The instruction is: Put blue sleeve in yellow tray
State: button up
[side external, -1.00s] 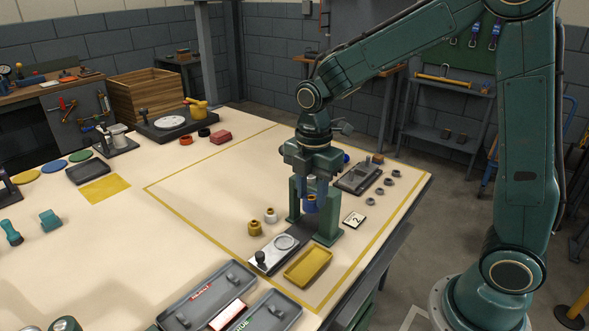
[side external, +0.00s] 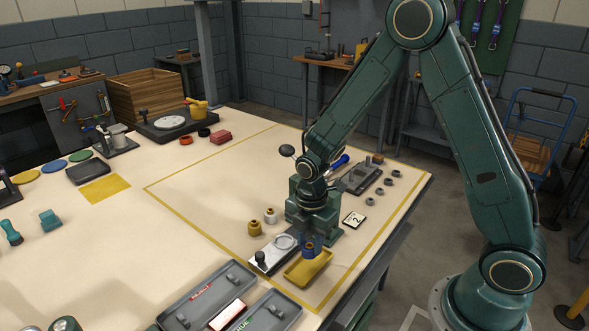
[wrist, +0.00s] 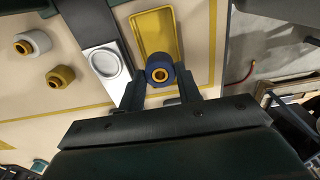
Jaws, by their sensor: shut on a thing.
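In the wrist view the blue sleeve (wrist: 159,73) sits between my gripper's fingertips (wrist: 159,88) and shows an orange-yellow ring around a dark centre. The yellow tray (side external: 296,279) lies on the table, empty where visible. In the wrist view the yellow tray (wrist: 153,14) extends beyond the sleeve, which covers its lower end. I cannot tell whether the sleeve touches the tray floor.
A grey fixture with a round white disc (side external: 285,243) stands just left of the tray. A yellow collar (side external: 254,229) and a white collar (side external: 270,215) stand behind it. Grey bins (side external: 205,292) stand front left.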

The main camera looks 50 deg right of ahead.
aim_at(310, 245)
jog(key=shift+f, duration=0.15)
jog(key=shift+f, duration=1.75)
jog(key=shift+f, duration=0.1)
jog(key=o, duration=1.1)
notch_tip(310, 245, up, 12)
jog(key=shift+f, duration=0.15)
jog(key=shift+r, duration=0.3)
